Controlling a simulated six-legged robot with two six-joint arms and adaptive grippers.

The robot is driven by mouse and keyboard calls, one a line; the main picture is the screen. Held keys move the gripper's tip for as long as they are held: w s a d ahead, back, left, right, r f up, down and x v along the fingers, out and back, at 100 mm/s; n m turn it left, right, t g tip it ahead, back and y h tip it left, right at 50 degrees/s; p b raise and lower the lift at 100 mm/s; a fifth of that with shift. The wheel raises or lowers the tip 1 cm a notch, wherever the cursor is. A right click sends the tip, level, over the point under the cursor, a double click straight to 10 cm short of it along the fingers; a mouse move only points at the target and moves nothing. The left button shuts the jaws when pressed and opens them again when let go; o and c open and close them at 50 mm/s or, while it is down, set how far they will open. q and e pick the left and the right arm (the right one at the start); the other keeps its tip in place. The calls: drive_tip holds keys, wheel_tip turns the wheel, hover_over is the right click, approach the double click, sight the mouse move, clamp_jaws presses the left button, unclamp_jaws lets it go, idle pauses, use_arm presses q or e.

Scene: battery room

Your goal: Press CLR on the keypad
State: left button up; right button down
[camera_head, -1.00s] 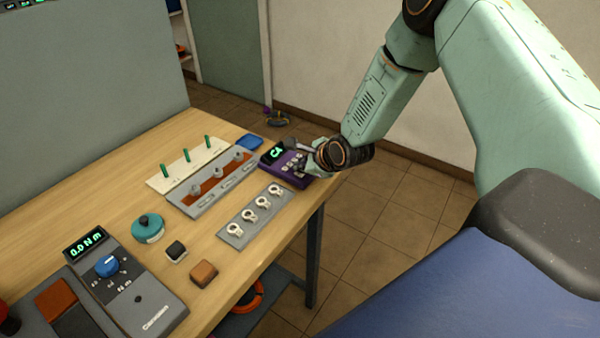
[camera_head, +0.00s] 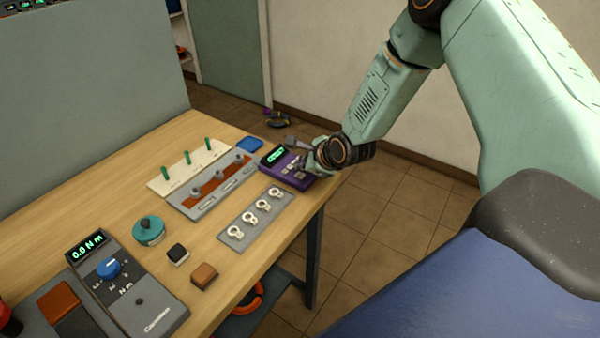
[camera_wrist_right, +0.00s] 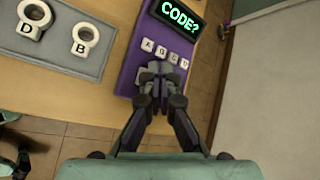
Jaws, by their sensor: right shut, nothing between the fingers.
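The purple keypad (camera_head: 289,168) sits at the table's far right corner. In the right wrist view the keypad (camera_wrist_right: 128,77) has a lit display (camera_wrist_right: 181,15) that reads "CODE?" and a row of white keys (camera_wrist_right: 165,53) marked with letters. My right gripper (camera_wrist_right: 154,76) is shut and empty, its fingertips over the keypad just below that row. They hide the keys under them, and I cannot make out a CLR key. In the head view my right gripper (camera_head: 312,160) reaches over the keypad from the right.
A grey plate with lettered white rings (camera_head: 255,218) lies beside the keypad. A rack with green pegs (camera_head: 188,166), a teal round object (camera_head: 148,230), two small blocks and a torque meter (camera_head: 125,285) stand along the table (camera_head: 215,245). The floor lies past the right edge.

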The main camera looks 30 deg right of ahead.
sight(302, 177)
drive_tip(key=shift+r+p, duration=1.55)
drive_tip(key=shift+r, duration=1)
drive_tip(key=shift+s+f, duration=0.1)
drive_tip(key=shift+f, duration=0.05)
